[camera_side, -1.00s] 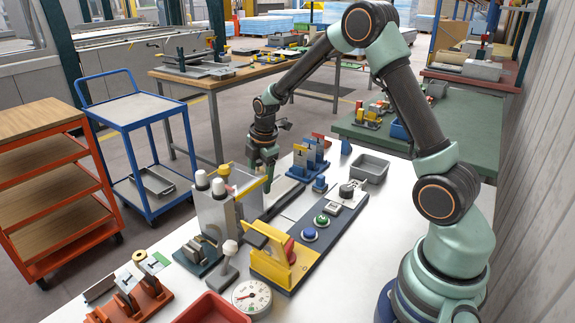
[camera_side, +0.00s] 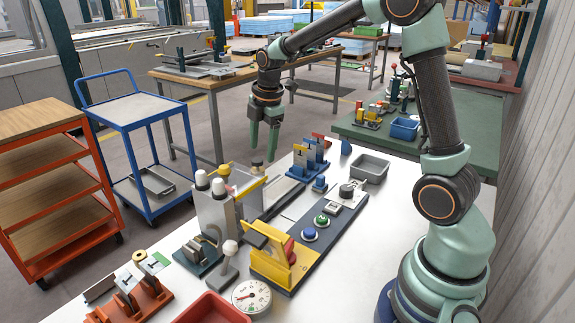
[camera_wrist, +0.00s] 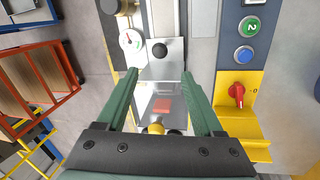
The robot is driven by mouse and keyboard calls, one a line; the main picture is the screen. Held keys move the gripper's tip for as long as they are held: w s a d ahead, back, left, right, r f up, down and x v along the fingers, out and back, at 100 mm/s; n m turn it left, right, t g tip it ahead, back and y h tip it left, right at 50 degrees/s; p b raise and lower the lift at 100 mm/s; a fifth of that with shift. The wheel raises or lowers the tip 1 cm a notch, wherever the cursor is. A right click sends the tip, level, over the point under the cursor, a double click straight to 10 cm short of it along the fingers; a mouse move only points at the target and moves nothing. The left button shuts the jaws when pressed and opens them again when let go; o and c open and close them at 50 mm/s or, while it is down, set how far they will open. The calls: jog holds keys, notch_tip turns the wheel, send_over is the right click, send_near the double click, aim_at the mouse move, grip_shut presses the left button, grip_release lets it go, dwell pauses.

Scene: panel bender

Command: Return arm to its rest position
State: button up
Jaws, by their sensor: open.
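My gripper (camera_side: 264,145) hangs in the air above the panel bender (camera_side: 222,207), with its fingers pointing down, open and with nothing between them. In the wrist view the two green fingers of my gripper (camera_wrist: 158,92) stand apart over the grey metal plate of the bender (camera_wrist: 165,55). My arm is raised and bent over the white table (camera_side: 345,258). A yellow control box with a red knob (camera_side: 283,256) and a panel with green and blue buttons (camera_side: 315,226) stand beside the bender.
A dial gauge (camera_side: 251,296) and a red tray (camera_side: 212,309) lie at the table's front. A blue tool rack (camera_side: 309,160) and a grey tray (camera_side: 370,168) stand behind. A blue cart (camera_side: 140,110) is at the left. The air around my gripper looks clear.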

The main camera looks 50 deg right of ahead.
jog(key=s+a+r+m+t, duration=0.1)
jog(key=s+a+r+m, duration=0.2)
jog(key=s+m, duration=0.5)
jog(key=s+a+r+m+t, duration=0.2)
jog(key=s+a+r+m, duration=0.2)
jog(key=s+a+m, duration=0.2)
jog(key=s+m, duration=0.1)
jog(key=s, duration=0.1)
jog(key=shift+s+a+m, duration=0.3)
jog(key=shift+s+m, duration=0.05)
jog(key=shift+m, duration=0.05)
